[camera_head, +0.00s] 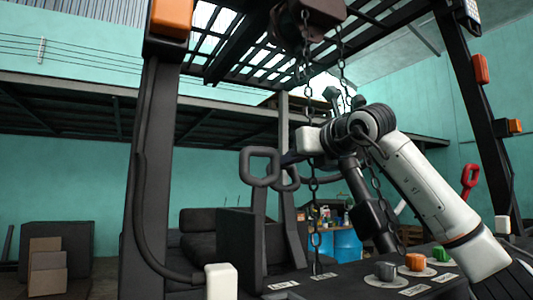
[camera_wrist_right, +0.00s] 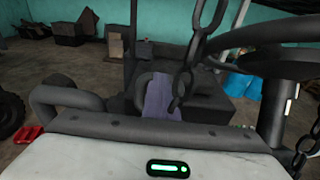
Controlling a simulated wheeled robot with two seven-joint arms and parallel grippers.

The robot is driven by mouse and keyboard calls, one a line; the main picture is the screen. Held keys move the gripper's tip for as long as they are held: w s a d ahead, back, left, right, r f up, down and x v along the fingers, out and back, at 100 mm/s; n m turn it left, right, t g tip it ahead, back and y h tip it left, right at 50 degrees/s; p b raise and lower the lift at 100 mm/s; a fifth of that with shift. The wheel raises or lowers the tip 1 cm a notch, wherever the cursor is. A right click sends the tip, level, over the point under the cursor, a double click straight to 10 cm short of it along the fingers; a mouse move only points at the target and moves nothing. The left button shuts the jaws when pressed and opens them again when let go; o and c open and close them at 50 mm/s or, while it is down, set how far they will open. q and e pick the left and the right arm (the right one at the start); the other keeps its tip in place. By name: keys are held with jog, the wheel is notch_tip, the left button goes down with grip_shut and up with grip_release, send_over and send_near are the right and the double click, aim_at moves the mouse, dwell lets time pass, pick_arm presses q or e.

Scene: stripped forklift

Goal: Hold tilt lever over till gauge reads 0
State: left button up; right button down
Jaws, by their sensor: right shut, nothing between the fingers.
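A dark lever with a loop handle (camera_head: 259,182) stands upright left of centre in the head view. A second dark loop (camera_head: 290,184) shows just behind it. A red loop-handled lever (camera_head: 469,180) stands at the far right. Which one is the tilt lever I cannot tell. My right gripper (camera_head: 290,157) reaches left to just above the second loop; contact is unclear. It is shut and empty. The right wrist view shows a dark loop (camera_wrist_right: 62,97) at left, close to my gripper's pale body. No gauge reading is legible. My left gripper is out of view.
Chains (camera_head: 313,200) hang from a block (camera_head: 310,18) beside my right arm. A console (camera_head: 345,282) carries grey (camera_head: 386,271), orange (camera_head: 415,261) and green (camera_head: 439,255) knobs. A dark post (camera_head: 145,170) stands left. A steering wheel (camera_wrist_right: 262,35) is close at right.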

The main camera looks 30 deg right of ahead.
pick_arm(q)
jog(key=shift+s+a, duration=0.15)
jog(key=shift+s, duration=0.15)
pick_arm(e)
jog(key=shift+d+r, duration=0.25)
